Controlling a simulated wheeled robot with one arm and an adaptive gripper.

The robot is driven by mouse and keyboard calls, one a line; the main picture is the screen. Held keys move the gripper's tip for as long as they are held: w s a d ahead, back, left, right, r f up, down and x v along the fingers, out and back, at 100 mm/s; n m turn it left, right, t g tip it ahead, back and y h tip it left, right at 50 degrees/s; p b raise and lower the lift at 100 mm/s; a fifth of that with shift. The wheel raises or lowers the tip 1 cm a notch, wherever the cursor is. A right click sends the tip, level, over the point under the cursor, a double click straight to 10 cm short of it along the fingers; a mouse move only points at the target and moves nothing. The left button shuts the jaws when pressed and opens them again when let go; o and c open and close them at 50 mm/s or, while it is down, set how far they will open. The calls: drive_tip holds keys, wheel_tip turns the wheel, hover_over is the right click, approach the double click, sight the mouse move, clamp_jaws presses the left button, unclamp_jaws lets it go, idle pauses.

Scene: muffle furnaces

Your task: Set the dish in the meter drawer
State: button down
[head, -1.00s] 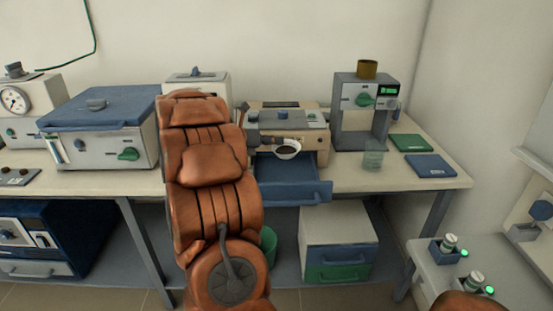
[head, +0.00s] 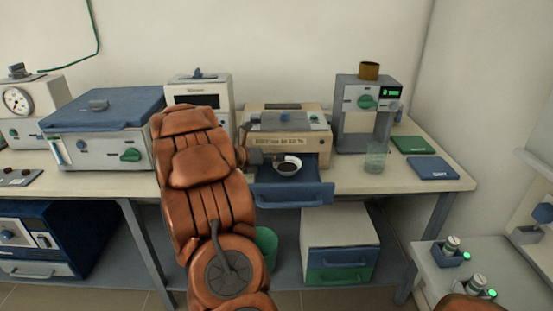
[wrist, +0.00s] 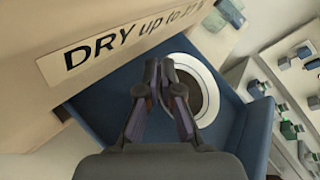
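The dish (head: 287,168) is a small white bowl with dark contents. It is upright over the floor of the open blue drawer (head: 295,195) of the beige meter (head: 262,141); whether it touches the floor is hard to tell. In the wrist view the dish (wrist: 211,88) lies just right of my gripper's fingertips (wrist: 159,66), which are close together with its near rim at them. In the head view my gripper (head: 268,157) reaches in from the left, partly hidden by my arm. The drawer floor (wrist: 105,105) is bare left of the dish.
The meter's labelled front (wrist: 120,42) stands close over the drawer. A grey stand (head: 352,120) and a glass beaker (head: 375,158) are to the right, with green and blue pads beyond. A lidded box (head: 100,130) stands left of my arm.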

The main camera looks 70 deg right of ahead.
drive_tip(key=shift+f+b, duration=0.5)
drive_tip(key=shift+b, duration=0.35)
drive_tip(key=c, duration=1.6)
unclamp_jaws()
drive_tip(key=shift+r, duration=0.15)
drive_tip(key=r+p, duration=0.1)
drive_tip(key=p, duration=0.2)
drive_tip(key=shift+r, duration=0.3)
drive_tip(key=b+v, duration=0.1)
drive_tip(key=v, duration=1.1)
drive_tip(key=shift+f+b, duration=0.3)
drive_tip(key=shift+b, duration=0.05)
